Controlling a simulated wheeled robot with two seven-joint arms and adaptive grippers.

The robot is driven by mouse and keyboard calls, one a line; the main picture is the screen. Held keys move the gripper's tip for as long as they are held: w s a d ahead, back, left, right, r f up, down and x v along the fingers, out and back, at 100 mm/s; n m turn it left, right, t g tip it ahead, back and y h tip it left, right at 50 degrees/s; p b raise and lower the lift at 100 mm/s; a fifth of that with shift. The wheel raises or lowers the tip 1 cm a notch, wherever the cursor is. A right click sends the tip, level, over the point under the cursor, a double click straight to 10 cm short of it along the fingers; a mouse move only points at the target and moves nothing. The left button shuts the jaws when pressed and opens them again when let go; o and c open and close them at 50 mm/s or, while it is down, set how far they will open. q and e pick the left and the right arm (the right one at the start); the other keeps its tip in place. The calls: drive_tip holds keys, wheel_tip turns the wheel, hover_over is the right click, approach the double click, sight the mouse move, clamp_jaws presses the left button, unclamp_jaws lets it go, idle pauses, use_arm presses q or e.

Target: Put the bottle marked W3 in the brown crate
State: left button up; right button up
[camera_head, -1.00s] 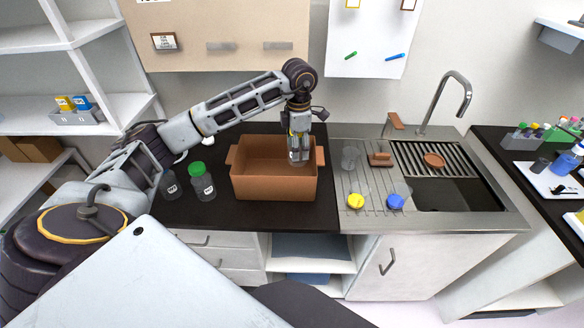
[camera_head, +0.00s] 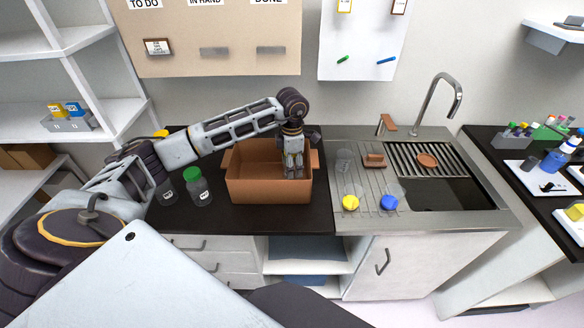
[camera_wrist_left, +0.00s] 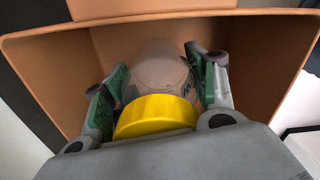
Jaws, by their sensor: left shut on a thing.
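The brown crate (camera_head: 270,190) stands on the dark counter, left of the sink, and its walls also show in the wrist view (camera_wrist_left: 60,75). My left gripper (camera_head: 293,172) points down inside the crate, near its right side. In the wrist view the left gripper (camera_wrist_left: 160,90) has its green-padded fingers on both sides of a clear bottle (camera_wrist_left: 158,68) with a yellow cap (camera_wrist_left: 155,115), and is shut on it. Only part of the bottle's label shows, so I cannot read its mark. Whether the bottle touches the crate floor is unclear. My right gripper is out of view.
A green-capped bottle (camera_head: 198,187) and another labelled bottle (camera_head: 167,190) stand left of the crate, close to my arm.

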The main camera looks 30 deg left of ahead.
use_arm(q)
drive_tip(key=shift+f, duration=0.85)
drive_tip(key=shift+f, duration=0.15)
drive_tip(key=o, duration=1.4)
drive_tip(key=shift+o, duration=0.2)
